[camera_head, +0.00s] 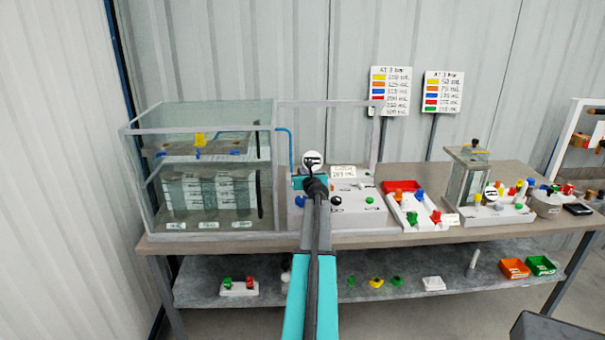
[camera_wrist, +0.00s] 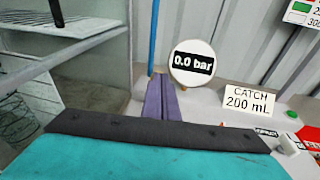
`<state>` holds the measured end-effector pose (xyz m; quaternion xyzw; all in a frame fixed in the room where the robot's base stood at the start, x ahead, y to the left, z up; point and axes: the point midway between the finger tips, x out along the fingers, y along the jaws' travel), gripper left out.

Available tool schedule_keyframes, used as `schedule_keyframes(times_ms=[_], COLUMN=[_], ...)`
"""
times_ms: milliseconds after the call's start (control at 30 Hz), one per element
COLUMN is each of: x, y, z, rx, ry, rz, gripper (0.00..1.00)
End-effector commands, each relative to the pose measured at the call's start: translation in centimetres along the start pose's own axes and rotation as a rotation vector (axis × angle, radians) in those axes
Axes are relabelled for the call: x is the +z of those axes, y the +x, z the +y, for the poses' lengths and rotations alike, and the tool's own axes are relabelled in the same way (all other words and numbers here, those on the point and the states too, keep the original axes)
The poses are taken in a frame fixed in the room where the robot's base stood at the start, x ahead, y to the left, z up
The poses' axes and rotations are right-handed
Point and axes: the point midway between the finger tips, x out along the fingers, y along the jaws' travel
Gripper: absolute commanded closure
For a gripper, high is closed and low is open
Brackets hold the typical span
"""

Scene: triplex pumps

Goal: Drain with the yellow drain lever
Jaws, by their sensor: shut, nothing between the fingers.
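A smaller yellow piece (camera_head: 477,199) stands on the small rig at the right. I cannot tell which of them is the drain lever. My gripper (camera_head: 314,184) is in front of the pump panel, to the right of the tank and apart from both yellow pieces. In the wrist view its two fingers (camera_wrist: 162,98) are together and empty, below a round gauge (camera_wrist: 192,64) reading 0.0 bar.
A white "CATCH 200 mL" card (camera_wrist: 250,100) stands right of the gauge. A parts tray (camera_head: 418,222) and a small clear column (camera_head: 463,180) stand further right on the bench (camera_head: 250,243). Two colour-chart signs (camera_head: 391,91) stand behind. A lower shelf holds loose parts.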

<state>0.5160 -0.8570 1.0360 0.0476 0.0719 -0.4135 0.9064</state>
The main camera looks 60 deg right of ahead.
Motion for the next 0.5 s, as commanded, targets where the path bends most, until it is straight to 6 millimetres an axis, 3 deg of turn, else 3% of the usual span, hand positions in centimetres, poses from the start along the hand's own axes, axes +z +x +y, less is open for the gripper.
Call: schedule_keyframes(times_ms=[500], x=[0.25], y=[-0.35], z=[0.03], rx=[-0.001], ry=[0.000], rz=[-0.002], gripper=[1.00])
